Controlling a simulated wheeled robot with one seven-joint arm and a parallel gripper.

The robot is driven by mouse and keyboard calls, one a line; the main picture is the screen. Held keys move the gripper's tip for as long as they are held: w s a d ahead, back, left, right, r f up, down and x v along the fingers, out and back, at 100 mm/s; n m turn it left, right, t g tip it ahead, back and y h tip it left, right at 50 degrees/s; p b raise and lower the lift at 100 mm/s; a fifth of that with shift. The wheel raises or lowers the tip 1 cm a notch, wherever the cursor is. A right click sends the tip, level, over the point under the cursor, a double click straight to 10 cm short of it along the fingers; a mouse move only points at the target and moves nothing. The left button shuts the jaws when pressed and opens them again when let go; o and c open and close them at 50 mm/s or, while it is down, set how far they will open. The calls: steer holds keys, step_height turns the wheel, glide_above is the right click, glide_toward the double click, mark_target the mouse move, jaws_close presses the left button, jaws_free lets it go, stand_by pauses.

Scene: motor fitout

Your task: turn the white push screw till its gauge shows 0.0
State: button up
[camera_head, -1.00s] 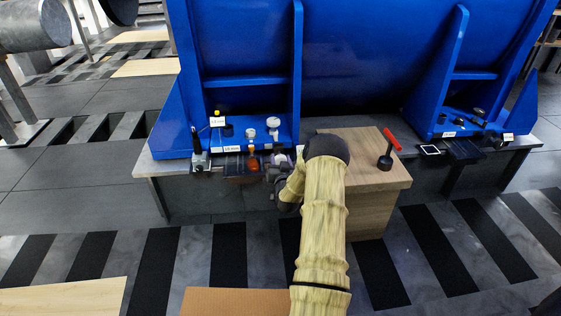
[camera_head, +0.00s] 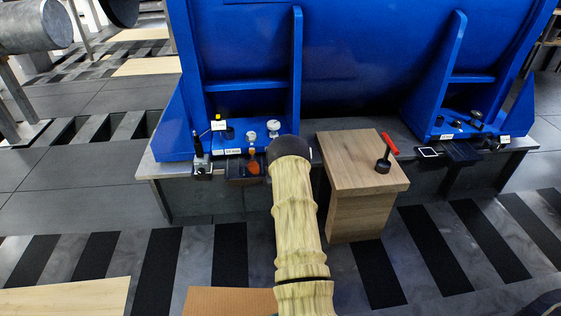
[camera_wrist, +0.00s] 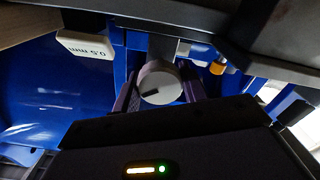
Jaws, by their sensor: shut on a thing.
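In the wrist view the white push screw (camera_wrist: 160,84) is a round white knob with a dark mark on its face. My gripper (camera_wrist: 158,94) has its two purple fingers on either side of the knob, shut on it. A white gauge plate (camera_wrist: 85,45) beside it appears upside down and seems to read 0.5 mm. In the head view my arm hides my gripper and the held knob. Two white knobs (camera_head: 273,128) (camera_head: 251,136) show on the blue foot there; I cannot tell whether either is the held one.
An orange-handled tool (camera_head: 254,161) and a black-handled tool (camera_head: 198,145) stand at the bench's front edge. A wooden block (camera_head: 362,165) right of my arm carries a red-handled tool (camera_head: 385,155). The blue frame (camera_head: 350,60) rises behind.

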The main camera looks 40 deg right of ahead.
steer(key=n+p, duration=0.1)
steer(key=n, duration=0.4)
steer(key=shift+a+n+p, duration=0.15)
steer(key=shift+n+p, duration=0.2)
steer(key=shift+n, duration=0.05)
steer(key=n, duration=0.5)
steer(key=shift+f+p, duration=0.15)
steer(key=shift+p, duration=0.2)
steer(key=o, duration=1)
steer(key=shift+s, duration=0.1)
steer(key=p+v, duration=0.6)
steer(key=v, duration=1.1)
steer(key=shift+s+p, duration=0.15)
steer(key=shift+p, duration=0.2)
